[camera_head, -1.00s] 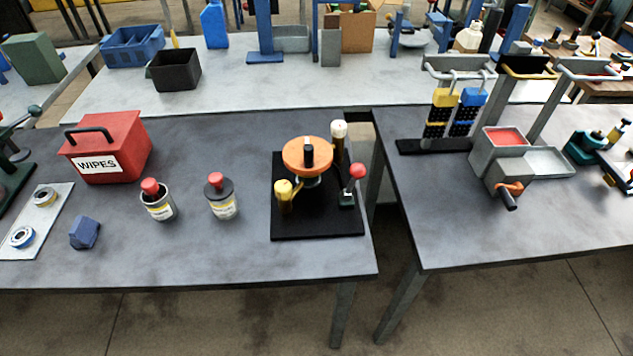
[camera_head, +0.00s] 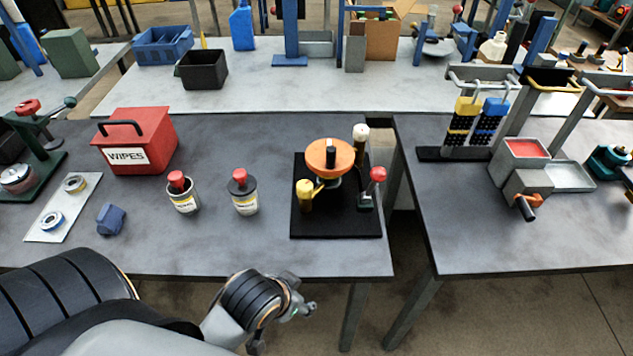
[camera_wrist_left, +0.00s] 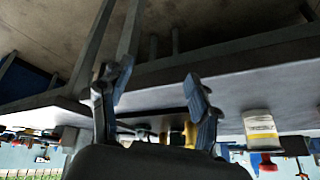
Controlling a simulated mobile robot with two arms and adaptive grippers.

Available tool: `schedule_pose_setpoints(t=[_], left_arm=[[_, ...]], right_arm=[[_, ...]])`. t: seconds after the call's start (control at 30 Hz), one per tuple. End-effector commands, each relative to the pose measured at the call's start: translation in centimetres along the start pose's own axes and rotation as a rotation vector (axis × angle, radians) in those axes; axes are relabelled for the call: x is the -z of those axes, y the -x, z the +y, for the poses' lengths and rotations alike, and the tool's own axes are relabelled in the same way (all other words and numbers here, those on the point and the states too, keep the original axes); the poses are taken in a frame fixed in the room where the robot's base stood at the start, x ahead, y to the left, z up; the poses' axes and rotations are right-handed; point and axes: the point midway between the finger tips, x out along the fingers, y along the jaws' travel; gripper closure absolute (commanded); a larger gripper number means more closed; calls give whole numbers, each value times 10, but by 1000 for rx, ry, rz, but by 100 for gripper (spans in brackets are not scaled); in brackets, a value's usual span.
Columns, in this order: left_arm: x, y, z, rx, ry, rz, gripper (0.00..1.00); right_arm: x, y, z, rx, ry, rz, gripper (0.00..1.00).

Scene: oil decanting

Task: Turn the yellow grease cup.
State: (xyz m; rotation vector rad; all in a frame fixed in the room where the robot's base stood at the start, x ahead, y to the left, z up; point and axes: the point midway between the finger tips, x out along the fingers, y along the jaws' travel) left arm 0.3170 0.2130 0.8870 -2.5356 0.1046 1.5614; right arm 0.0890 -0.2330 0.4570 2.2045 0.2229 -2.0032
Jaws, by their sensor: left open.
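The yellow grease cup (camera_head: 304,195) stands at the front left of a black base plate (camera_head: 335,229) on the grey table, beside an orange disc (camera_head: 330,156). My left arm reaches in from the lower left of the head view, in front of the table edge. In the left wrist view, my left gripper (camera_wrist_left: 155,88) has its two fingers spread apart with nothing held between them. That view is upside down. My right gripper is in neither view.
Two red-capped cans (camera_head: 183,196) (camera_head: 243,196) stand to the left, with a red wipes box (camera_head: 140,139) farther left. A gap separates this table from the right one.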

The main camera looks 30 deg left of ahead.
Motion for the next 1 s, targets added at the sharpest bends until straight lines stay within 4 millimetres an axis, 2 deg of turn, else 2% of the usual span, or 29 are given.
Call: schedule_pose_setpoints(t=[0.17, 0.37, 0.47, 0.57, 0.6, 0.7, 0.8, 0.9, 1.0], left_arm=[[54, -5, -16, 74, -19, 180, 38], [134, 6, -32, 167, -66, 459, 38], [189, 25, -37, 218, -117, 660, 38], [252, 60, -34, 267, -209, 917, 38], [277, 79, -28, 281, -261, 1034, 38], [327, 128, -3, 293, -429, 1317, 38], [354, 172, 34, 271, -646, 1562, 38], [362, 200, 74, 218, -913, 1749, 38], [354, 208, 111, 132, -1226, 1859, 38]], right_arm=[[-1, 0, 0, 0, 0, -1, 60], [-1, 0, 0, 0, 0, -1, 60], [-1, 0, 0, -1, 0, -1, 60], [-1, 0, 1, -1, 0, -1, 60], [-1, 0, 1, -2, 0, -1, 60], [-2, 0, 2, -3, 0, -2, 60], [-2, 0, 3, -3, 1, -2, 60], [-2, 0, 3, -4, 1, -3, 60], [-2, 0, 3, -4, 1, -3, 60]])
